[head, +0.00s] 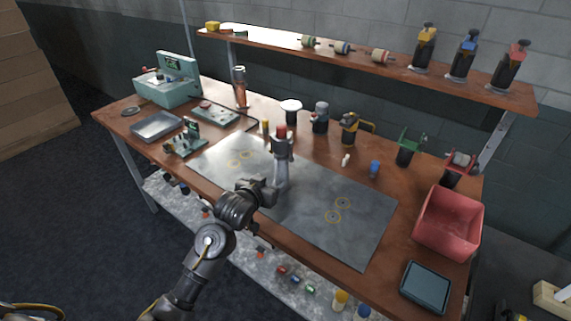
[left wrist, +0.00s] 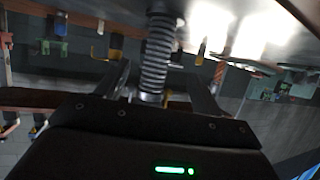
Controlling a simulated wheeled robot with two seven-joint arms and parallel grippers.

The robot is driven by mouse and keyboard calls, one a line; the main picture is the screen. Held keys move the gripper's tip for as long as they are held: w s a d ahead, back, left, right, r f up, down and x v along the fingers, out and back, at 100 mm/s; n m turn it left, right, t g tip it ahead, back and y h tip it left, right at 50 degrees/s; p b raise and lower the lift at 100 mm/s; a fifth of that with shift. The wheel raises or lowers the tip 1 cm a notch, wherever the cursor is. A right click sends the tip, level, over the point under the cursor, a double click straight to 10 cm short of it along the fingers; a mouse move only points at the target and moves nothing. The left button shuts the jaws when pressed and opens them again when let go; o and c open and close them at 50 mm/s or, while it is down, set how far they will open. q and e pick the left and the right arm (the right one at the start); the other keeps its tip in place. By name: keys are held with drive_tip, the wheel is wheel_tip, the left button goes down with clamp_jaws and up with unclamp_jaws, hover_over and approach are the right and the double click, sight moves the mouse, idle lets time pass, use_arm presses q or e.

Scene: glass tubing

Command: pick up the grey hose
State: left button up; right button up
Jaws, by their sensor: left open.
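The grey hose (head: 282,172) stands upright on the metal sheet in the head view, with a wider piece at its top. In the left wrist view the ribbed hose (left wrist: 157,50) runs between my two fingers, with a smooth collar nearest the palm. My left gripper (head: 272,191) is open at the hose, level with its middle or lower part. Its fingers (left wrist: 165,92) lie on either side of the hose, and I cannot tell whether either touches it. The fingertips are mostly hidden in the head view. My right gripper is not in view.
The metal sheet (head: 305,222) covers the middle of the wooden bench. A red bin (head: 447,222) and dark tray (head: 426,287) are at the right. A teal case (head: 168,82) and grey tray (head: 156,126) are at the left. Tools stand behind the hose, below a shelf (head: 290,40).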

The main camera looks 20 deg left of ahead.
sight(279, 175)
use_arm(q)
drive_tip(key=shift+w, duration=0.15)
drive_tip(key=shift+x, duration=1.25)
drive_tip(key=shift+p+x, duration=0.3)
drive_tip(key=shift+x, duration=0.7)
drive_tip(key=shift+w, duration=0.2)
drive_tip(key=shift+p+x, duration=0.7)
drive_tip(key=shift+x, duration=1.75)
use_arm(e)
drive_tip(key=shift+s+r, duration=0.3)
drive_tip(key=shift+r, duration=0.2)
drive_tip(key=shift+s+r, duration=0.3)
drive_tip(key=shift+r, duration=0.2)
use_arm(q)
drive_tip(key=shift+s+d+f, duration=0.1)
drive_tip(key=shift+d+f, duration=0.05)
drive_tip(key=c, duration=1.3)
